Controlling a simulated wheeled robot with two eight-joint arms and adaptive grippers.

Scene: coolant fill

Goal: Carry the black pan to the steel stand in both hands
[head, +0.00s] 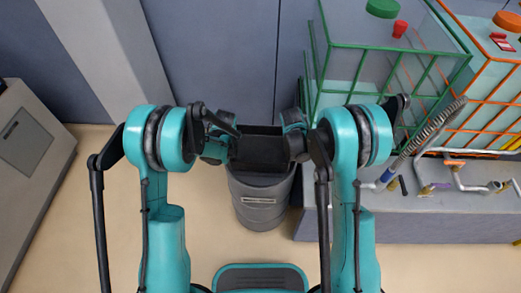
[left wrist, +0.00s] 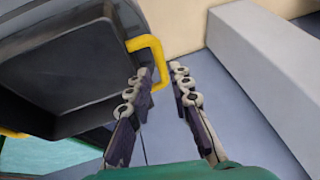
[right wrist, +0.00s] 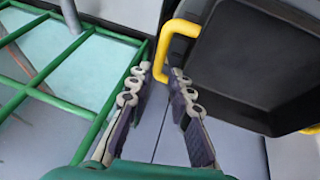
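The black pan (head: 260,152) is between my two grippers in the head view, over a dark grey drum. I cannot tell whether it touches the drum. It has yellow handles. In the left wrist view, my left gripper (left wrist: 162,76) has its fingers apart, one on each side of a yellow handle (left wrist: 147,45). In the right wrist view, my right gripper (right wrist: 158,76) has its fingers apart around the other yellow handle (right wrist: 183,27). Small gaps seem to show beside both handles. The pan's hollow inside (right wrist: 270,60) looks empty. I cannot make out a steel stand for certain.
The dark grey drum (head: 262,210) stands on the floor below the pan. A green-framed tank (head: 385,70) and an orange-framed tank (head: 490,95) stand at right, on a grey base (head: 430,228) with pipes. A grey cabinet (head: 30,165) is at left. Floor between is clear.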

